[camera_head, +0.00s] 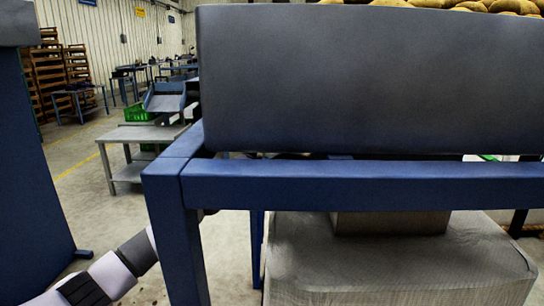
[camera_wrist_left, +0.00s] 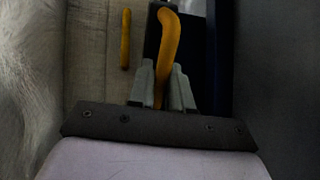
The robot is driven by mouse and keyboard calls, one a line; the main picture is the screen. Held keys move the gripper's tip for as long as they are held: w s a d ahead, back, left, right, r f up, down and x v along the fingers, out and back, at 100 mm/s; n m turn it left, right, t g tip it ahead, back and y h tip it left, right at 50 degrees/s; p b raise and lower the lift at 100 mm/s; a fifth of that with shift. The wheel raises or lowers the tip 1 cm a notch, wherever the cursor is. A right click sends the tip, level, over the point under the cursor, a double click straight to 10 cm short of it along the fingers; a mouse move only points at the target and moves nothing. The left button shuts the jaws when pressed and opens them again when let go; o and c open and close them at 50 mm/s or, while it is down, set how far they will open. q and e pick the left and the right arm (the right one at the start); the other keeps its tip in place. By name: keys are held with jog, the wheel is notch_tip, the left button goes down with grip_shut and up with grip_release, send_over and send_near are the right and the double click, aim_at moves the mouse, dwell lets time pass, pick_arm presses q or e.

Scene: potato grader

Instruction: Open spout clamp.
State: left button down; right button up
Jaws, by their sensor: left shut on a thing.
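In the left wrist view my left gripper (camera_wrist_left: 163,92) is shut on a curved yellow handle (camera_wrist_left: 168,35), which looks like the lever of the spout clamp. The handle rises between the two grey fingers and bends over at its top. A second, straight yellow bar (camera_wrist_left: 125,38) stands to its left, apart from the fingers. The rest of the clamp is dark or hidden. In the head view my left arm (camera_head: 112,274) passes behind the blue frame leg, which hides the gripper. My right gripper is in neither view.
A blue frame (camera_head: 350,186) with a large grey panel (camera_head: 370,80) fills the near view. A pale sack-like bulk (camera_head: 390,260) stands below it. A metal table (camera_head: 140,134) with a green crate (camera_head: 139,112) stands at the back left. Open floor lies between.

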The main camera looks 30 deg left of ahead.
pick_arm(q)
jog(key=shift+a, duration=0.1)
jog(key=c, duration=1.2)
grip_release()
jog(key=shift+c, duration=0.2)
jog(key=shift+s, duration=0.1)
jog(key=v, duration=0.7)
